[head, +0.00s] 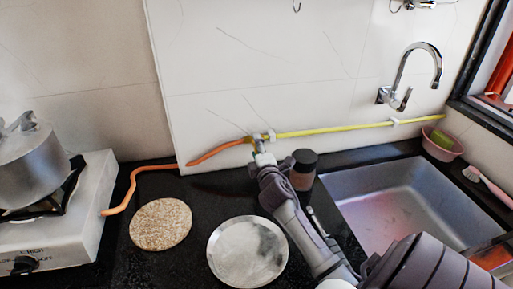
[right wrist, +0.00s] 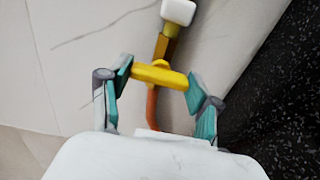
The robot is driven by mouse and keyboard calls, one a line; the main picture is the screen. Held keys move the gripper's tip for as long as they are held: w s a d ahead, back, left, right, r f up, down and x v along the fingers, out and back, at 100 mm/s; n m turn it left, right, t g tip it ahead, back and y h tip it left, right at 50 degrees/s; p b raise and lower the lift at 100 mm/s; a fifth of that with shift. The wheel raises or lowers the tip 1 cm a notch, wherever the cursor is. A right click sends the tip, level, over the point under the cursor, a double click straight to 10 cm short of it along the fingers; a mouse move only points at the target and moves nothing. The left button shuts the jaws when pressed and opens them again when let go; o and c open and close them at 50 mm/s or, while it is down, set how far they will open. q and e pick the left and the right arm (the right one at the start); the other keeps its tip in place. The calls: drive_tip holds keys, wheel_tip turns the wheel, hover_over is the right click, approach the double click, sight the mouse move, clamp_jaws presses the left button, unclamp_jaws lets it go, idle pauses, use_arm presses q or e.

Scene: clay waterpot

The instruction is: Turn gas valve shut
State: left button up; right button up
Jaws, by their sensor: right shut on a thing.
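The gas valve sits on the tiled wall where the yellow pipe (head: 335,130) meets the orange hose (head: 216,151). Its yellow handle (right wrist: 160,76) spans crosswise between my fingers in the right wrist view, with a brass fitting (right wrist: 166,47) just beyond it. My right gripper (head: 262,148) reaches up to the valve and covers most of it in the head view. In the right wrist view the gripper (right wrist: 158,79) is shut on the handle, a teal fingertip at each end. My left gripper is not in view.
The stove (head: 62,225) with a metal pot (head: 32,165) stands at the left. A round cork-like mat (head: 160,224), a metal plate (head: 247,251) and a dark jar (head: 304,168) are on the black counter. The sink (head: 400,200) lies to the right, below the faucet (head: 405,80).

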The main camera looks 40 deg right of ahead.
drive_tip(key=shift+d, duration=0.1)
idle(0.3)
drive_tip(key=o, duration=1.1)
drive_tip(key=shift+o, duration=0.2)
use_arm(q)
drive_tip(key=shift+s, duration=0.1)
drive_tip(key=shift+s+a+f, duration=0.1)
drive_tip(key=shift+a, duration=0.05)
use_arm(e)
drive_tip(key=v, duration=1.2)
drive_tip(key=shift+d+r, duration=0.1)
